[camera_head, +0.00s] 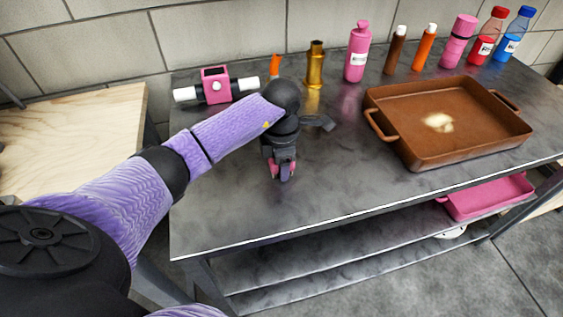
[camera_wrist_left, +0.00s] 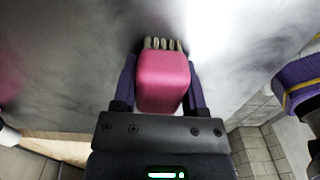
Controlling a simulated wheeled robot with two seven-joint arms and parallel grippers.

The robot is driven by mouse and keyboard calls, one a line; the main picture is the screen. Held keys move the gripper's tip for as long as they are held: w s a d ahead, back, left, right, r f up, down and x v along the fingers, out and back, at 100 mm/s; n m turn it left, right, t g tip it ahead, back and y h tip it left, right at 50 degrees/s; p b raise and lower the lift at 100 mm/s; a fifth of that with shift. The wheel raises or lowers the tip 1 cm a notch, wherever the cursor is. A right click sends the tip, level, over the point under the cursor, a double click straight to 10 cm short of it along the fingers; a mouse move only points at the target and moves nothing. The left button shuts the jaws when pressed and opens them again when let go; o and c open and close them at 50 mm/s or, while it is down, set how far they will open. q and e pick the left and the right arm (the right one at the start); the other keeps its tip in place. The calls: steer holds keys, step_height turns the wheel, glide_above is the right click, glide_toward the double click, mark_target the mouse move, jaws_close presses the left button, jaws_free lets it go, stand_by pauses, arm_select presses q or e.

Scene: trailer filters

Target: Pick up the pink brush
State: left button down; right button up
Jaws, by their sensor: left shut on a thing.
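The pink brush (camera_wrist_left: 163,80) is between the two fingers of my left gripper (camera_wrist_left: 160,88) in the left wrist view, with its pale bristles (camera_wrist_left: 162,44) pointing away from the palm. In the head view my left gripper (camera_head: 283,172) points down over the front left part of the metal table. Bits of the pink brush (camera_head: 272,167) show at the sides of the fingers, and the rest is hidden by the gripper. The gripper is shut on the brush. I cannot tell whether the brush touches the tabletop. My right gripper is not in view.
A brown tray (camera_head: 388,148) holding a pale patch stands on the metal table (camera_head: 330,190) at the right. Several bottles, including a pink one (camera_head: 357,52) and a gold one (camera_head: 315,65), line the back. A pink and white device (camera_head: 216,86) lies at the back left. A pink tray (camera_head: 487,198) is on the lower shelf.

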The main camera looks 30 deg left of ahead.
arm_select(q)
step_height(320, 180, up, 10)
steer(key=p, duration=0.3)
steer(key=shift+f, duration=0.1)
